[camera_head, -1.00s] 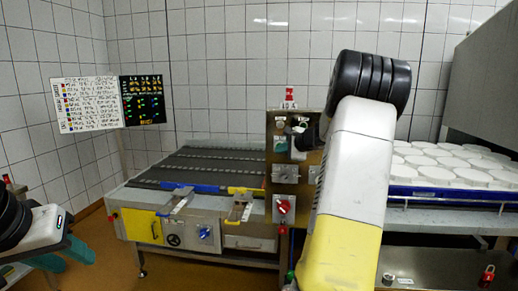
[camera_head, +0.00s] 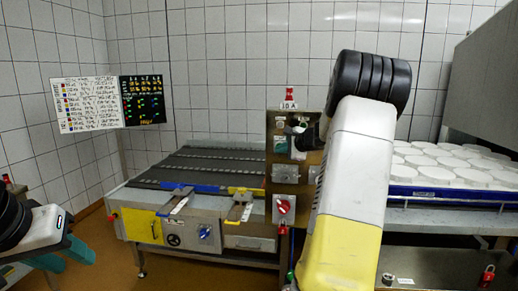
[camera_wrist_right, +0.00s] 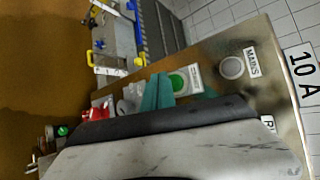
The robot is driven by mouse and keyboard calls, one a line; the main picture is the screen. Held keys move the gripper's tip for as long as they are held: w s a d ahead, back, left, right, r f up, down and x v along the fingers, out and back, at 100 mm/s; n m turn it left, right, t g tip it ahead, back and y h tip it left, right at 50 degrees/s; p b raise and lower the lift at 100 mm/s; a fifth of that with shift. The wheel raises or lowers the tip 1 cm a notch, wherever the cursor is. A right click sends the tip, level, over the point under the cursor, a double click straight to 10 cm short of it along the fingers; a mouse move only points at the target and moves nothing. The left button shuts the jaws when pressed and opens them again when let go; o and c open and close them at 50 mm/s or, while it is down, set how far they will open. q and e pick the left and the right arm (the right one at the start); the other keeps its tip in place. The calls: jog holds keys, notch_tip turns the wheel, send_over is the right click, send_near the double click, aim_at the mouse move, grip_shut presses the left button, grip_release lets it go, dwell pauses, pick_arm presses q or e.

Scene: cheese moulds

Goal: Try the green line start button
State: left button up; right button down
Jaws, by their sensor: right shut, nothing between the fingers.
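The green start button (camera_wrist_right: 178,83) sits on a pale plate on the brown control panel (camera_wrist_right: 228,50) in the right wrist view. My right gripper's teal fingers (camera_wrist_right: 163,88) are shut and empty, close beside the button in the picture; I cannot tell whether they touch it. In the head view my right gripper (camera_head: 283,144) is at the upper part of the panel (camera_head: 285,188), and the button is hidden there. My left gripper (camera_head: 66,257) is at the lower left, its teal fingers apart and empty, far from the panel.
A red rotary switch (camera_head: 283,208) is lower on the panel. A round "MAINS" fitting (camera_wrist_right: 231,67) is beside the green button. The conveyor (camera_head: 205,167) lies left of the panel. White cheeses in a blue tray (camera_head: 450,194) stand right.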

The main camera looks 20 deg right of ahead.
jog(key=shift+w, duration=0.1)
dwell(0.7)
jog(key=shift+w+d, duration=0.2)
jog(key=shift+w, duration=0.05)
jog(key=shift+w+d, duration=0.25)
jog(key=shift+w, duration=0.15)
dwell(0.8)
jog(key=shift+s, duration=0.15)
jog(key=shift+s+a, duration=0.45)
jog(key=shift+s, duration=0.2)
jog(key=shift+s+a, duration=0.45)
jog(key=shift+s, duration=0.25)
jog(key=shift+s+a, duration=0.45)
jog(key=shift+s, duration=0.25)
jog(key=shift+s+a, duration=0.45)
jog(key=shift+s, duration=0.25)
